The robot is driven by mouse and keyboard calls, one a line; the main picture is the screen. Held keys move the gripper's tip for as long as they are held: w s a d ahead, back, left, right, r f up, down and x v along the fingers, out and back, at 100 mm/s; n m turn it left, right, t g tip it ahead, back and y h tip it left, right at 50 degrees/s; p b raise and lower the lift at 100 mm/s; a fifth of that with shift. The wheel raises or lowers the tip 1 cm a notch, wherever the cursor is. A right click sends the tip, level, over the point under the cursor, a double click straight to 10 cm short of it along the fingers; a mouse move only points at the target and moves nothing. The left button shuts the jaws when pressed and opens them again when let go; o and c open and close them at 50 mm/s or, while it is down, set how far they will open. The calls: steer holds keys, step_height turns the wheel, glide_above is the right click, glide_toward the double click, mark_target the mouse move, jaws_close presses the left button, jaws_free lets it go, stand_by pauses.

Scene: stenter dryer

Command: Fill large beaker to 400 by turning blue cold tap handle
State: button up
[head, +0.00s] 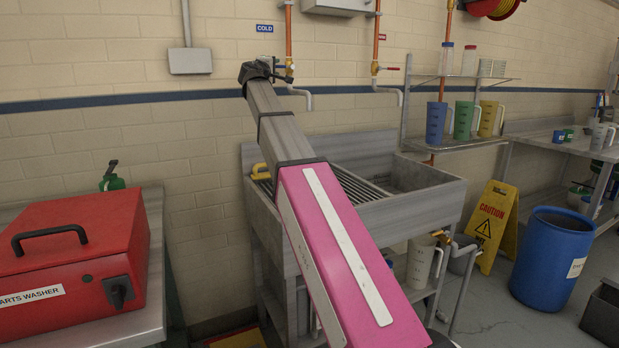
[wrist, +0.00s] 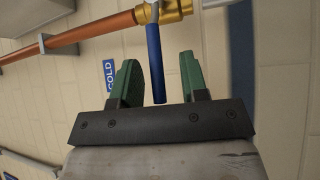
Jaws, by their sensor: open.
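The cold tap (head: 289,68) is on a copper pipe below the blue COLD sign, its spout above the left part of the sink. In the wrist view its blue handle (wrist: 155,62) extends from a brass body between the two green fingers of my gripper (wrist: 159,72). The fingers are open, with a gap visible on both sides of the handle. In the head view my gripper (head: 262,70) is at the tap and the blue handle is hard to make out. No beaker shows under the cold spout; my arm hides part of the sink there.
The metal sink (head: 420,205) has a ribbed drainer. A red-handled tap (head: 376,68) is to the right. Blue (head: 436,122), green (head: 463,119) and yellow (head: 488,118) jugs stand on a wall shelf. A white jug (head: 420,265) is under the sink. A red parts washer (head: 72,255) is left.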

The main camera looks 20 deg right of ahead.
steer(key=v, duration=1)
steer(key=shift+s+a, duration=0.1)
